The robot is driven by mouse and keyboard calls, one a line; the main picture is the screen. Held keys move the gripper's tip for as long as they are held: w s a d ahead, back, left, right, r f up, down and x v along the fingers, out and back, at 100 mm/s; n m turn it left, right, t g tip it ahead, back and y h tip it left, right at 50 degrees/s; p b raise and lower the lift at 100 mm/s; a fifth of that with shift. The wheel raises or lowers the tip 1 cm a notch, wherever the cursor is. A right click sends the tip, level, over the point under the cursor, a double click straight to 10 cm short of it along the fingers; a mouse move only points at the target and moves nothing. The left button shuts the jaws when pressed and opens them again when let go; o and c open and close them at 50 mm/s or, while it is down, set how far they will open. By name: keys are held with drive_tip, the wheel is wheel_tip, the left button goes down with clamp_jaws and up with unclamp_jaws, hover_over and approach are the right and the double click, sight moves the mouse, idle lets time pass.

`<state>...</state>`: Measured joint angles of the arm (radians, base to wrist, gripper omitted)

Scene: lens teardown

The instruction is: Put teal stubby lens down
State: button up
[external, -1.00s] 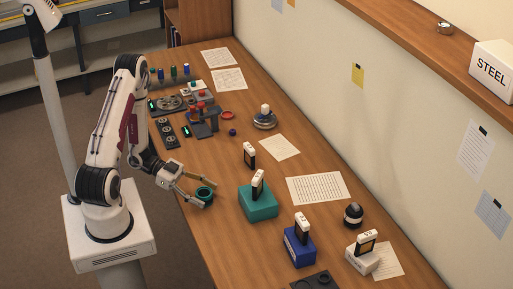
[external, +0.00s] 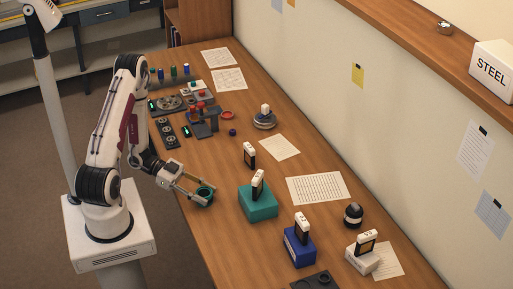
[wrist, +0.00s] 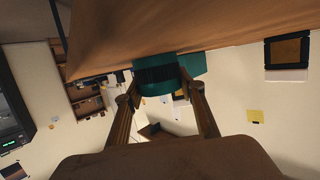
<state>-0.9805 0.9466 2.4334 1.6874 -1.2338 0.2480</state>
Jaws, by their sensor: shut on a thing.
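The teal stubby lens (external: 204,190) is a short dark teal ring near the left edge of the wooden table. My gripper (external: 208,196) is shut on it, with one finger on each side. In the wrist view the lens (wrist: 157,78) shows between my two fingertips, close to the brown table surface. I cannot tell whether its underside touches the table.
A teal box (external: 258,206) with a white-topped part on it stands right of the lens. A blue box (external: 299,252) and a white box (external: 361,261) stand nearer the front. Bare table lies around the lens. Papers (external: 318,187) lie further right.

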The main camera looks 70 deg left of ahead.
sight(204, 191)
drive_tip(key=shift+r, duration=4.95)
